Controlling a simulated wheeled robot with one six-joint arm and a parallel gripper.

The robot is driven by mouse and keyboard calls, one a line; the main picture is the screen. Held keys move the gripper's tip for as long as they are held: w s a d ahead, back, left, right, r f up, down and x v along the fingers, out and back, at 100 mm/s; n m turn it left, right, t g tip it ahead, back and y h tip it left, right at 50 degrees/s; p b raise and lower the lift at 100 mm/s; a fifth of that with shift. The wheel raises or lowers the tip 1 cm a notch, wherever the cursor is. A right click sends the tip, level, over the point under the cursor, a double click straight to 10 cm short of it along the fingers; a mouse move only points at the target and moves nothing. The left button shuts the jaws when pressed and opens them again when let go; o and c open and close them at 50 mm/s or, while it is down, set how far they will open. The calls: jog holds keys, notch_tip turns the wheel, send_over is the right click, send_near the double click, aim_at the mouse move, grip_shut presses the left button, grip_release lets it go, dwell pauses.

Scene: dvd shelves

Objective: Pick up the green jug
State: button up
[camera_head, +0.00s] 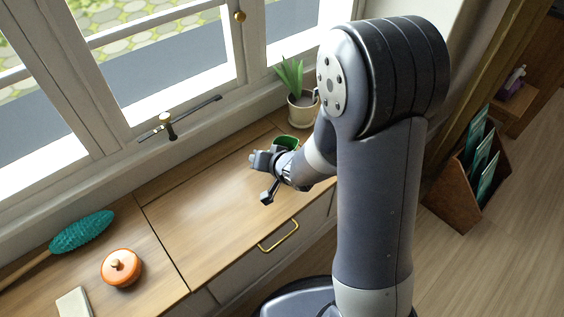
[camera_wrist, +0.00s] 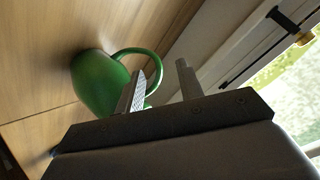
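The green jug (camera_wrist: 98,84) stands on the wooden counter, with its curved handle (camera_wrist: 141,50) pointing toward my gripper. In the head view only a small part of the jug (camera_head: 287,142) shows behind my gripper. My gripper (camera_head: 259,179) is open over the counter. In the wrist view its two fingers are apart (camera_wrist: 161,70), and the outer curve of the handle appears between them in the picture. One finger overlaps the handle loop; I cannot tell whether it touches. The lower part of the jug is partly hidden by my gripper.
A potted plant (camera_head: 301,108) stands behind the jug by the window. The middle counter (camera_head: 205,215) is clear. A brown rack (camera_head: 462,190) stands on the floor at right.

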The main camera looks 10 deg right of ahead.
jog(key=b+x, duration=0.1)
jog(key=x, duration=0.3)
jog(key=shift+w+d+f, duration=0.1)
jog(key=shift+w+f, duration=0.05)
jog(key=shift+w, duration=0.15)
jog(key=shift+c, duration=0.3)
grip_shut()
